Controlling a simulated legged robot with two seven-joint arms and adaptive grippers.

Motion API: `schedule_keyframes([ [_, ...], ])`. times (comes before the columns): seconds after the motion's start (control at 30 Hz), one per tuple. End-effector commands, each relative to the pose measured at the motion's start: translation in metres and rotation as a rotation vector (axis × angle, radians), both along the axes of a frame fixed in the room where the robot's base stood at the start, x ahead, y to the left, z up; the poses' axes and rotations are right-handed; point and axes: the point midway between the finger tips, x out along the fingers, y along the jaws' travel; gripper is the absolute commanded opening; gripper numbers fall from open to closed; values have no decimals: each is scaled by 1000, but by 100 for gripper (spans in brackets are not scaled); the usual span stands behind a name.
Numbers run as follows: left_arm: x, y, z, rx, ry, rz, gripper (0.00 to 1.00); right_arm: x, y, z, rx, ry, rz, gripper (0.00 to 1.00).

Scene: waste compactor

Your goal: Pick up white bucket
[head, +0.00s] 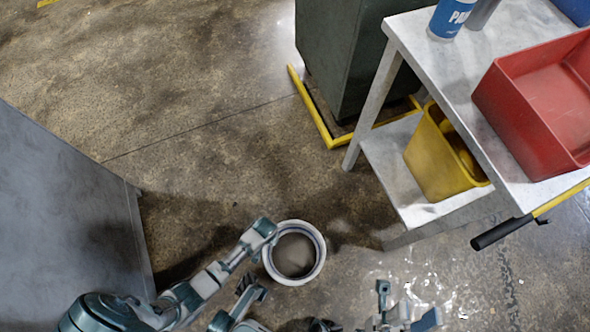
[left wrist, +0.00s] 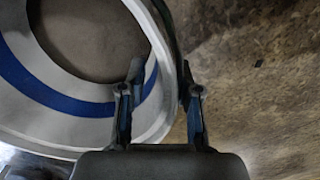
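The white bucket (head: 319,252) stands upright on the concrete floor, its open top facing me. It also shows in the left wrist view (left wrist: 65,103), with a blue band and a dark round bottom. My left arm reaches to the bucket's upper-left rim in the head view. My left gripper (left wrist: 160,95) is open in the left wrist view, one finger over the bucket's inner side and one beyond its rim. Contact cannot be told. My right gripper (head: 394,300) is low in the head view, right of the bucket, its fingers apart and empty.
A grey metal cabinet (head: 70,200) stands at left. At right is a cart (head: 420,50) with a red bin (head: 530,110), a yellow bin (head: 430,165) and a blue-white bottle (head: 447,18). A dark green container (head: 345,50) stands behind. Floor above the bucket is clear.

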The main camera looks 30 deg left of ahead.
Motion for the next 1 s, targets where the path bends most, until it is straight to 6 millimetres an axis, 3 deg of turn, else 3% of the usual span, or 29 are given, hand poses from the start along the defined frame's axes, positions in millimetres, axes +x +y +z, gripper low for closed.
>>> schedule_keyframes([
  [0.03,0,0,0,0,0,0,14,1,0,-1,0,3,1,40],
  [0.1,0,0,0,0,1,0,0,4,0,-3,-1,7,1,40],
  [0.63,1,0,1,0,-2,0,0,3,0,-1,-1,4,0,40],
  [0.87,2,3,12,3,-5,0,0,-3,-2,9,5,-5,0,40],
  [1.0,2,6,20,4,-5,1,0,-9,-3,-1,2,51,-4,40],
])
